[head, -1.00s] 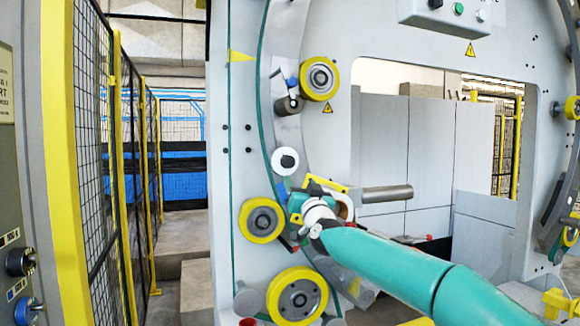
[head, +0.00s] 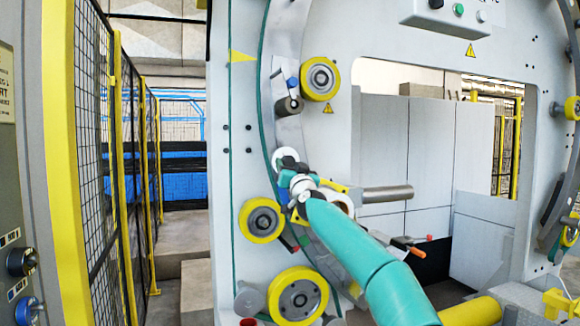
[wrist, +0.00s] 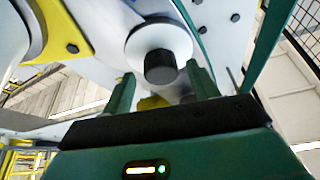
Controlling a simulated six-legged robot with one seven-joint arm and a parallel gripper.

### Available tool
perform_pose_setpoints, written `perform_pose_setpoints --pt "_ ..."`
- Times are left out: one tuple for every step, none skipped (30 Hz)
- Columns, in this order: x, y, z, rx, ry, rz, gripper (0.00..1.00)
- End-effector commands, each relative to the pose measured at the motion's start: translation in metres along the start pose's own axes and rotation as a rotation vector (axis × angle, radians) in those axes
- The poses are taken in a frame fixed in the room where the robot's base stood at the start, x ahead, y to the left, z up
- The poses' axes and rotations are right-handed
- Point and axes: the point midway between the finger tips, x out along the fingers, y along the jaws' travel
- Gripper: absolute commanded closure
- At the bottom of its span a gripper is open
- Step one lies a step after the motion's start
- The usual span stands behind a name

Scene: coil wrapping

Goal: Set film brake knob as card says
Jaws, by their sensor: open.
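A white round disc (wrist: 158,45) with a dark cylindrical knob (wrist: 160,67) at its centre is close ahead of my gripper (wrist: 160,78) in the wrist view. The two green fingers are open, one on each side of the knob's lower part in the picture. I cannot tell whether either finger touches it. In the head view the white disc (head: 285,154) shows partly above my gripper (head: 290,174), on the machine's ring. My gripper and wrist hide its lower part and the dark knob. I cannot make out any setting marks or a readable card.
Yellow-rimmed rollers (head: 260,220) sit around the machine's ring. A grey bar (head: 387,194) juts out right of my wrist. A grey panel (head: 20,190) with knobs and a yellow post (head: 70,180) stand at the left, beside a mesh fence (head: 100,170).

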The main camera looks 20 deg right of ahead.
Motion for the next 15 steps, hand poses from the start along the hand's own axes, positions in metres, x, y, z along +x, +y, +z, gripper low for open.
perform_pose_setpoints --pt "0.0035 -0.0017 0.0002 0.003 0.001 -0.002 0.41" --pt "0.0049 -0.0013 0.0 0.003 0.001 -0.001 0.41" --pt "0.0066 -0.0014 0.0005 0.002 0.0 -0.002 0.41" --pt "0.0077 -0.0014 0.0004 0.001 0.001 -0.002 0.41" --pt "0.0084 -0.0014 0.0005 0.0 0.001 -0.002 0.41" --pt "0.0092 -0.0014 0.0006 0.0 0.0 -0.002 0.41" --pt "0.0096 -0.0013 0.0005 -0.001 0.0 -0.002 0.41" --pt "0.0098 -0.0013 0.0003 0.0 0.0 -0.002 0.41" --pt "0.01 -0.0014 0.0002 0.0 0.0 -0.002 0.41" --pt "0.0101 -0.0014 0.0001 0.0 0.0 -0.002 0.41" --pt "0.0101 -0.0013 0.0001 0.0 0.0 -0.002 0.41" --pt "0.01 -0.0014 0.0001 0.0 0.0 -0.002 0.41" --pt "0.01 -0.0014 0.0001 0.0 0.0 -0.002 0.41" --pt "0.01 -0.0014 0.0001 0.0 0.0 -0.002 0.41" --pt "0.0099 -0.0014 0.0001 0.0 0.0 -0.002 0.41"
